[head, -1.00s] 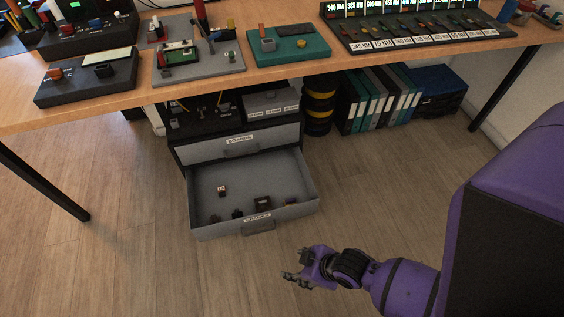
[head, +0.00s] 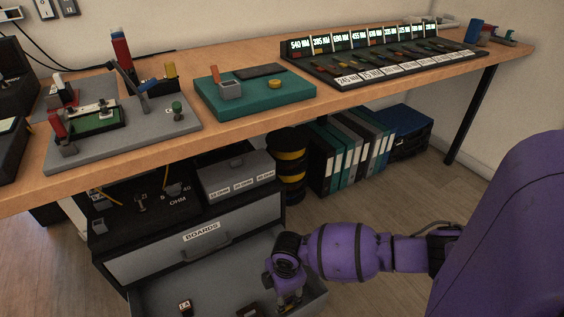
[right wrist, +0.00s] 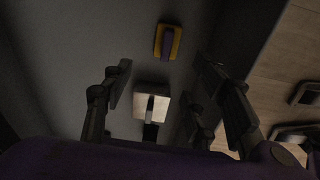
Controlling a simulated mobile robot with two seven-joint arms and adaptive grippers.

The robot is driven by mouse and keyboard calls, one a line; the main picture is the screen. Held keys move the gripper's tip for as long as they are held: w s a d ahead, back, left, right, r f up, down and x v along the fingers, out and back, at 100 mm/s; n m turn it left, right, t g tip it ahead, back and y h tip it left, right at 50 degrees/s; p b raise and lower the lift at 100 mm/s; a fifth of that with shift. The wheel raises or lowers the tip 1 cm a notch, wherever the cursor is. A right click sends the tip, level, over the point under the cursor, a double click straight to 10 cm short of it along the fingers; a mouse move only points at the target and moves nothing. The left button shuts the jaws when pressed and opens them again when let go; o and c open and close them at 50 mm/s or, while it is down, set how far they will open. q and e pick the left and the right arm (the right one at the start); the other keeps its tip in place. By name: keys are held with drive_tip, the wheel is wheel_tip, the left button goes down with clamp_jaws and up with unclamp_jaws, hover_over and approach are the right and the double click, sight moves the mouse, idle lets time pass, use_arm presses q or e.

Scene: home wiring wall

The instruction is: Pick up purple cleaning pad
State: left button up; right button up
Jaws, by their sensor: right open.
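In the right wrist view a small pad (right wrist: 167,42), purple in the middle with a yellow-orange border, lies on the grey drawer floor beyond my fingertips. My right gripper (right wrist: 168,85) is open, with its fingers apart and nothing held. A pale block with a dark stripe (right wrist: 152,103) shows lower down between the fingers. In the head view my right gripper (head: 290,300) points down over the right part of the open drawer (head: 165,292) and hides what is under it; I cannot make out the pad there. My left gripper is not in view.
The drawer also holds a small dark block with a light label (head: 185,307) and a dark box (head: 248,311). The closed BOARDS drawer (head: 205,240) is above. The table (head: 300,115) with a teal tray (head: 255,105) overhangs. Binders (head: 345,150) stand behind.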

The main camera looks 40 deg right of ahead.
sight(288, 300)
drive_tip(key=shift+s+d+f+n+g+b, duration=0.15)
drive_tip(key=shift+d+f+n+g+b, duration=0.3)
drive_tip(key=shift+d+f, duration=0.25)
wheel_tip(288, 300, down, 2)
drive_tip(key=shift+s+f+b, duration=0.1)
drive_tip(key=shift+f+b, duration=0.1)
drive_tip(key=shift+b, duration=0.4)
drive_tip(key=f+b, duration=0.2)
drive_tip(key=f, duration=0.1)
drive_tip(key=f+b, duration=0.1)
drive_tip(key=shift+d+f, duration=0.25)
drive_tip(key=shift+f, duration=0.15)
drive_tip(key=shift+r, duration=0.15)
drive_tip(key=c, duration=1)
